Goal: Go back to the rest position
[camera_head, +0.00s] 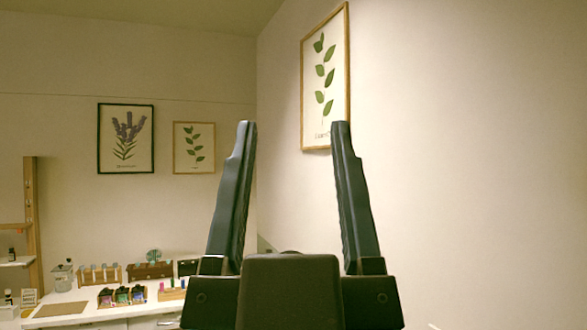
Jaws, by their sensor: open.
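My gripper (294,128) stands upright in the middle of the head view, its two dark fingers wide apart and pointing up. It is open, with nothing between the fingers but wall and part of a picture behind. It is apart from the bottles and racks, which show at the lower left. The dark gripper body hides part of the room behind it at the bottom centre.
A white counter (80,297) at lower left holds a wooden rack of tubes (100,274), small boxes of dark bottles (122,295), a glass jar (62,276) and a brown mat (60,308). A wooden shelf (32,220) stands far left. Framed plant pictures (125,138) hang on the walls.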

